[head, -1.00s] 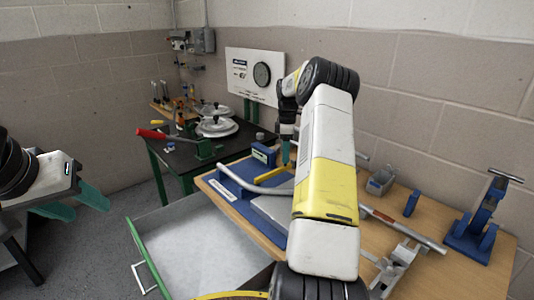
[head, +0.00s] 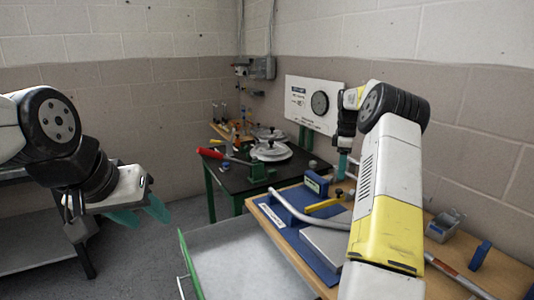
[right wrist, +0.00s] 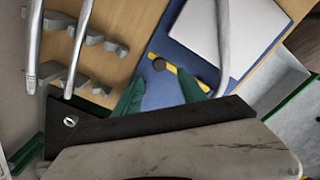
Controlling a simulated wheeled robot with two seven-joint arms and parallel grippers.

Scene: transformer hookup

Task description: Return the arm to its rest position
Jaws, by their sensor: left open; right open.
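My left gripper (head: 140,215) is at the left of the head view, open and empty, with teal fingers over the floor and clear of the benches. My right arm reaches over the wooden bench (head: 446,272) in the head view, and its gripper (head: 342,165) is partly hidden behind the arm. In the right wrist view the right gripper (right wrist: 160,98) has its two teal fingers apart with nothing between them. Below them lie a blue board (right wrist: 180,65) and a yellow bar (right wrist: 185,78).
A bent grey tube (head: 300,214) and a white plate (head: 327,244) lie on the bench. A dark table (head: 232,181) with a red-handled tool (head: 225,155) stands behind.

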